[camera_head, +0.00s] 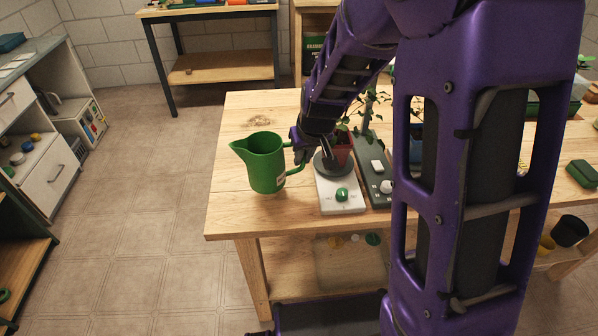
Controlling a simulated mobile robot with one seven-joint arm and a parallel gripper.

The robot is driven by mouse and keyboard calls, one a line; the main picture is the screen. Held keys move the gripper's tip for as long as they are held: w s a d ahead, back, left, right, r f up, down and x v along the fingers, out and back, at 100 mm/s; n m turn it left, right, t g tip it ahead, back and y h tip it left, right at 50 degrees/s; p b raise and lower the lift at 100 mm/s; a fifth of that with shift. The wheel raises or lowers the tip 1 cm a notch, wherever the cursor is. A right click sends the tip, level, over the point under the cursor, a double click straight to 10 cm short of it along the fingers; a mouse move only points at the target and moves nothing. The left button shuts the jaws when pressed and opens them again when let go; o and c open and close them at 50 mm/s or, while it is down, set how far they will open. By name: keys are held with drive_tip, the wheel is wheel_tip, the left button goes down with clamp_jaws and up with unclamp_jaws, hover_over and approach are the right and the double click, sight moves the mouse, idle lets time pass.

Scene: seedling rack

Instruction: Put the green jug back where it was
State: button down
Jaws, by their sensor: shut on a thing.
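The green jug (264,163) is upright at the left end of the wooden table (235,212), with its spout to the left and its handle to the right. My gripper (299,157) is shut on the jug's handle. Its fingertips are small and partly hidden in this view. I cannot tell whether the jug's base touches the table top or is held just above it.
Right beside my gripper stand a white device with a green knob (341,195), a dark device with a pale knob (376,180) and a potted plant (342,150). The table's left end is clear. My arm hides much of the table's right part.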

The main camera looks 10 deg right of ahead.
sight(303, 166)
drive_tip(key=shift+f+b, duration=0.35)
drive_tip(key=shift+f, duration=1.65)
drive_tip(key=shift+f, duration=0.1)
drive_tip(key=c, duration=0.9)
unclamp_jaws()
drive_tip(key=shift+r, duration=0.5)
drive_tip(key=p+v, duration=0.2)
drive_tip(key=v, duration=0.9)
drive_tip(key=shift+s, duration=0.25)
drive_tip(key=shift+r, duration=0.1)
